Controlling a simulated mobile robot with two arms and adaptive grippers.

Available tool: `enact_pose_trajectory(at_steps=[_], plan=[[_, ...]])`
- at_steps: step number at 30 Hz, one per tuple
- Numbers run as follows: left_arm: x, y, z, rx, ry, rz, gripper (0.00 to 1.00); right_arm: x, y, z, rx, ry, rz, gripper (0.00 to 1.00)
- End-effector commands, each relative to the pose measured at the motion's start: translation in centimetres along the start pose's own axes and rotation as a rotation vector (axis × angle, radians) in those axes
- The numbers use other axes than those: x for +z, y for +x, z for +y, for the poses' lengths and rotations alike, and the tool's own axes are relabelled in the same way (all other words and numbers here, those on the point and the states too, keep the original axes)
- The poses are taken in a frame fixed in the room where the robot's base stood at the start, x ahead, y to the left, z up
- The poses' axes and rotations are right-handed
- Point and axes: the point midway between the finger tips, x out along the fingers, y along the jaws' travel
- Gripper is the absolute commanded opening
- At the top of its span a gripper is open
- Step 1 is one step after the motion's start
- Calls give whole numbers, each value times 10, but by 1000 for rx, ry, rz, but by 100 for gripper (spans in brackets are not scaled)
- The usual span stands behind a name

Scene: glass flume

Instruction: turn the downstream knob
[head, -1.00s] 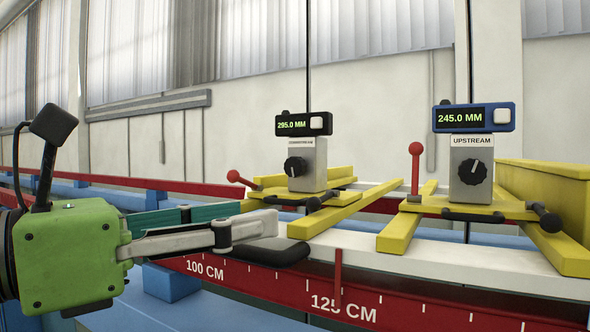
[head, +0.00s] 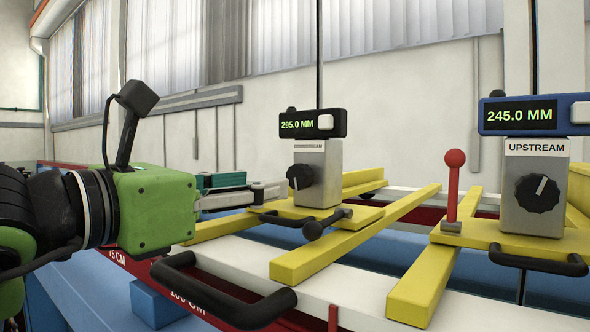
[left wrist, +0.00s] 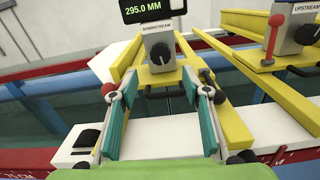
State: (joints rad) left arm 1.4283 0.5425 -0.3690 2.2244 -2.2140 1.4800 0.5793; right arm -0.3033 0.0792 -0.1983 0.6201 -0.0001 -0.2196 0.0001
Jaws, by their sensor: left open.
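The downstream knob (head: 300,176) is black and round, on the front of a grey box (head: 322,170) labelled DOWNSTREAM. It also shows in the left wrist view (left wrist: 160,52), ahead of and between the fingers. The display (head: 312,124) above it reads 295.0 MM. My left gripper (head: 272,188) is open and empty, with its fingertips just short of the knob and to its left in the head view. In the left wrist view its teal-padded fingers (left wrist: 157,90) are spread wide. My right gripper is out of view.
The upstream knob (head: 538,193) stands at right under a display (head: 520,115) reading 245.0 MM. A red-topped lever (head: 454,175) rises beside it. A black bar handle (head: 225,300) lies in front.

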Motion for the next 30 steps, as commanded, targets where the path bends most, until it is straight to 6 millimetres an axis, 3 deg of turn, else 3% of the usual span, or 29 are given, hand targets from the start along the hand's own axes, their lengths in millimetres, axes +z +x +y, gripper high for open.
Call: enact_pose_trajectory(at_steps=[4,12,18,26,30], plan=[[4,34,0,-3,-2,5,43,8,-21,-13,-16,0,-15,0],[3,79,0,-2,-2,2,43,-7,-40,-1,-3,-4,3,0],[0,91,-1,-2,0,0,43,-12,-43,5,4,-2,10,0],[0,92,-1,-1,1,0,43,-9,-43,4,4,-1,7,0],[0,92,-1,-1,1,0,10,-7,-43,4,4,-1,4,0]])
